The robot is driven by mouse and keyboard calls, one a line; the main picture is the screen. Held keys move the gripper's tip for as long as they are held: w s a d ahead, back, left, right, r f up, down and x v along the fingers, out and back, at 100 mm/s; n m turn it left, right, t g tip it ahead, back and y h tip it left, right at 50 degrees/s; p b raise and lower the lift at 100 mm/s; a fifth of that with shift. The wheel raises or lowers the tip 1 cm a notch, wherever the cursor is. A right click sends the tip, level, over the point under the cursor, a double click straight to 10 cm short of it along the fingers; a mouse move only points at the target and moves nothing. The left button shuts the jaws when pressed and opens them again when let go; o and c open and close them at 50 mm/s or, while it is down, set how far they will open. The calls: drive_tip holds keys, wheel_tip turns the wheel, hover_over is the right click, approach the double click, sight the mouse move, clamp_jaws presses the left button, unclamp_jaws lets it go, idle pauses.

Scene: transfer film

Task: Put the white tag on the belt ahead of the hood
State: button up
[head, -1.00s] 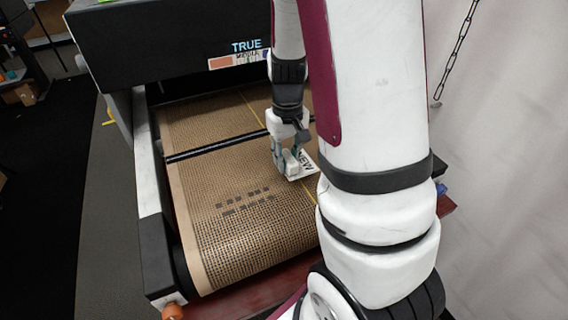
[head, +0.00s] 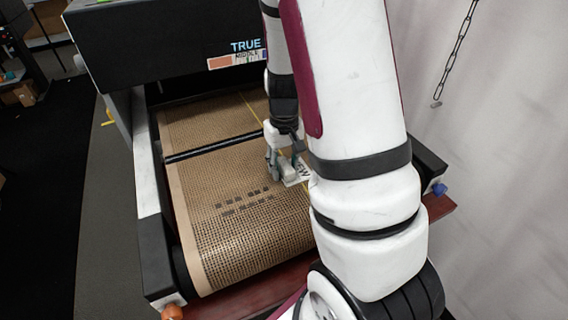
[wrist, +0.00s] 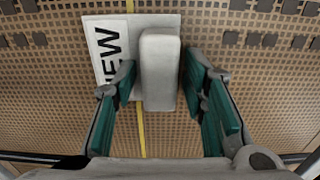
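The white tag (wrist: 106,50) is a flat card with black letters, of which "EW" shows clearly. A pale grey upright block (wrist: 160,70) stands over its right part in the wrist view. The tag also shows in the head view (head: 301,173), partly hidden by my gripper and arm. My gripper (wrist: 157,70) is low over the belt, its teal-padded fingers open on either side of the block, with narrow gaps showing. The brown mesh belt (head: 205,240) runs under the black hood (head: 160,45), which is marked "TRUE".
A dark rod (head: 210,149) crosses the belt near the hood. A yellow line (wrist: 142,135) runs along the belt, passing under the tag. Dark squares mark the belt. White and black side rails (head: 150,200) border it. The belt's near left part is clear.

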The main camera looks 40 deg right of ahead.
sight(284, 162)
drive_tip(key=shift+r, duration=0.1)
wheel_tip(284, 162, up, 11)
drive_tip(key=s+a+r+n+t, duration=0.2)
drive_tip(key=s+a+r, duration=0.3)
drive_tip(key=a+r, duration=0.5)
drive_tip(key=s+a+r+n+t, duration=0.1)
drive_tip(key=s+a+r+t, duration=0.1)
drive_tip(key=s+a, duration=0.5)
drive_tip(key=s+r, duration=0.1)
drive_tip(key=s, duration=0.2)
drive_tip(key=shift+a+r+t+p, duration=0.25)
drive_tip(key=shift+r+t+p, duration=0.05)
drive_tip(key=shift+r+p, duration=0.1)
